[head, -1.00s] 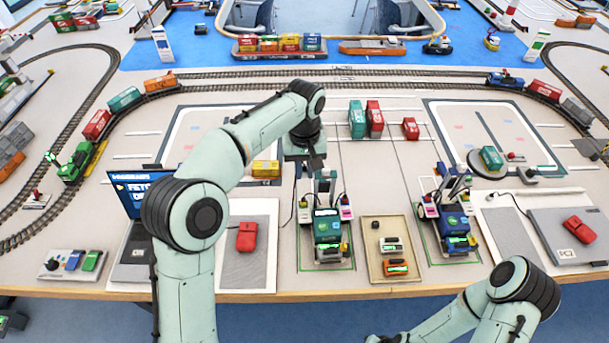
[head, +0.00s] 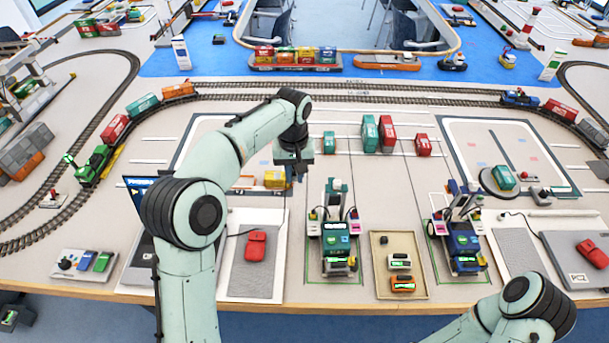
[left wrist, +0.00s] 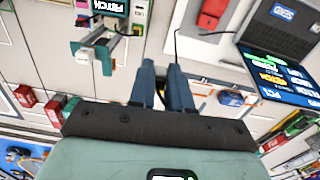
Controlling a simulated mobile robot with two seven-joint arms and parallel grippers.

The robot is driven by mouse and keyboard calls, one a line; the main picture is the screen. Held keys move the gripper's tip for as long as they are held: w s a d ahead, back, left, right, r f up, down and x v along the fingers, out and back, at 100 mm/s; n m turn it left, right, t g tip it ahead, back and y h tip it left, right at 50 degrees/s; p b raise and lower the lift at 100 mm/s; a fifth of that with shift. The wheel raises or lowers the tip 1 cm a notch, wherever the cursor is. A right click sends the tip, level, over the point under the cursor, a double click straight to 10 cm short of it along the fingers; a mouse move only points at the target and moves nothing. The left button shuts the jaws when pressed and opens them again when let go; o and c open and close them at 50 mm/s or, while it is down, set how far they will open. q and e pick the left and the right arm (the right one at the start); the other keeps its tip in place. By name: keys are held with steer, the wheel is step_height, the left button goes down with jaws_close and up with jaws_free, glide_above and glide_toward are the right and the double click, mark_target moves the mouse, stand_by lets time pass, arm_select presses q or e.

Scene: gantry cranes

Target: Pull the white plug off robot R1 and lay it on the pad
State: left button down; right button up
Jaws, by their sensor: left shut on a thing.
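A green robot (head: 336,236), apparently R1, stands on its marked spot in the middle; two small dark-and-yellow pieces show on its upper sides. In the left wrist view it is partly seen at the top left (left wrist: 98,45). My left gripper (head: 291,176) is above the table, beyond and left of this robot, apart from it. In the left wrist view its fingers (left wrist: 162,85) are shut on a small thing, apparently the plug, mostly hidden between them. A dark cable (left wrist: 176,38) runs to the fingers. The grey pad (head: 252,287) lies left of the robot. My right gripper is out of view.
A red object (head: 257,246) lies on the pad's far part. A laptop (left wrist: 284,32) stands left of the pad. A tan tray (head: 380,270) with small blocks and a blue robot (head: 462,243) stand to the right. A yellow container (head: 275,179) is close to my left gripper.

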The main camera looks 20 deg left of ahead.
arm_select(q)
steer(key=w+a, duration=0.2)
steer(key=a, duration=1)
steer(key=shift+w, duration=0.15)
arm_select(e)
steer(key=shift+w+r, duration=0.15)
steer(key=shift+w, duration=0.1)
arm_select(q)
steer(key=shift+d, duration=0.1)
steer(key=b, duration=0.3)
glide_above(266, 218)
steer(key=shift+f, duration=5.95)
steer(key=shift+w+f+b, duration=0.1)
steer(key=shift+f+b, duration=0.35)
steer(key=shift+f, duration=3.55)
steer(key=shift+f+b, duration=0.4)
steer(key=shift+f, duration=2.2)
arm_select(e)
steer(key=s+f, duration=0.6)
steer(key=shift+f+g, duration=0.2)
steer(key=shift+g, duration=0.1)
arm_select(q)
steer(key=shift+f, duration=0.6)
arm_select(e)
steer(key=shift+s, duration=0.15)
